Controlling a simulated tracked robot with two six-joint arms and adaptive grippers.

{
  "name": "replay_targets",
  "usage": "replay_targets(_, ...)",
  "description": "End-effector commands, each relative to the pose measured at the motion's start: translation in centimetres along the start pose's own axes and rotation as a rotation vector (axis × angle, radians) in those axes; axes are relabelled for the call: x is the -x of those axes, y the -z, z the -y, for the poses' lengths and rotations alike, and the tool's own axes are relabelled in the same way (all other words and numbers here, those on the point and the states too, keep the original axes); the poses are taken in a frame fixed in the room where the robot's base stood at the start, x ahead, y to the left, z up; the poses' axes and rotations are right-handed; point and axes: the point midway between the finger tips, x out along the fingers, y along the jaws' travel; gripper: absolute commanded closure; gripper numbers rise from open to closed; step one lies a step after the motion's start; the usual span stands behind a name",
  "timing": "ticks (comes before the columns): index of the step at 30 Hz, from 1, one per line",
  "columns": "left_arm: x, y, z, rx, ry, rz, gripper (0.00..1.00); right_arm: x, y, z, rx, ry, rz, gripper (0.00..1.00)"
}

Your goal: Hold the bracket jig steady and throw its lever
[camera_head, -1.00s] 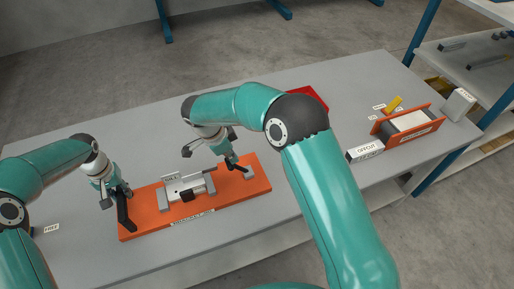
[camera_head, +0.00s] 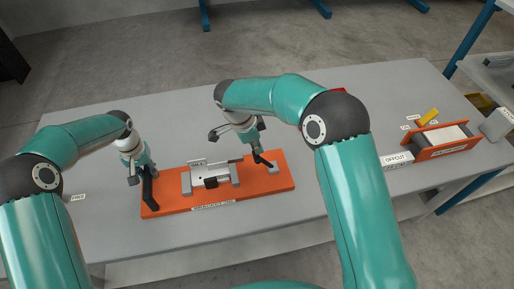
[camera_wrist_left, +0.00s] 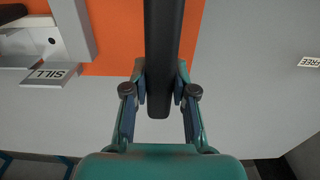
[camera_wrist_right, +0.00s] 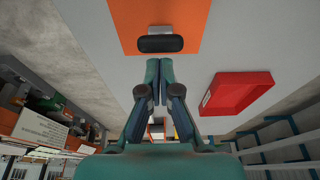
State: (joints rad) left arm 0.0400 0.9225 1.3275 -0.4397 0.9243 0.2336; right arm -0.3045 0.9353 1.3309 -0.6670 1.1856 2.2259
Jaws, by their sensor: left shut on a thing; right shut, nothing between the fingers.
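The orange bracket jig (camera_head: 178,205) lies on the grey table, with a grey bracket part (camera_head: 207,172) between its grey blocks. A black handle (camera_head: 149,190) stands at its left end. My left gripper (camera_head: 148,173) is shut on this handle; the left wrist view shows the fingers (camera_wrist_left: 160,75) on either side of the black bar (camera_wrist_left: 164,40). At the right end is a lever with a dark grip (camera_head: 264,160). My right gripper (camera_head: 257,152) is shut and empty beside it. In the right wrist view the closed fingertips (camera_wrist_right: 160,65) are just short of the dark grip (camera_wrist_right: 160,44).
A red tray (camera_wrist_right: 237,92) lies behind the jig, mostly hidden by my right arm in the head view. An orange fixture (camera_head: 447,151) and a white block marked OFFCUT (camera_head: 397,160) stand at the table's right. A FREE label (camera_head: 78,197) lies left of the jig.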

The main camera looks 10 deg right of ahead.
Motion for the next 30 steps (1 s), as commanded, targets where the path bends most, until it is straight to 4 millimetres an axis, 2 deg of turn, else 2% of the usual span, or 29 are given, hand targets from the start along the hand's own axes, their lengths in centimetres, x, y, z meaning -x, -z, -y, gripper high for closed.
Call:
replay_targets(1,-0.5,-0.3,0.0,0.0,0.0,0.012,1.0,0.2,0.6,0.0,-0.002,0.001,0.001,1.0)
replay_targets(6,-0.6,-0.3,0.1,0.001,0.001,0.012,1.0,1.0,3.3,-0.1,-0.002,0.004,0.004,1.0)
replay_targets(12,-0.6,-0.3,0.2,0.002,0.002,0.012,1.0,5.6,2.5,0.0,0.002,0.008,0.003,1.0)
replay_targets(18,-0.6,-0.3,0.3,0.002,0.004,0.013,1.0,9.1,2.4,0.0,0.002,0.005,0.003,1.0)
replay_targets(24,-0.6,-0.3,0.4,0.003,0.005,0.013,1.0,10.7,2.3,0.0,0.001,0.004,0.002,1.0)
replay_targets(30,-0.6,-0.4,0.4,0.003,0.005,0.013,1.0,10.9,2.3,-0.1,0.001,0.002,0.001,1.0)
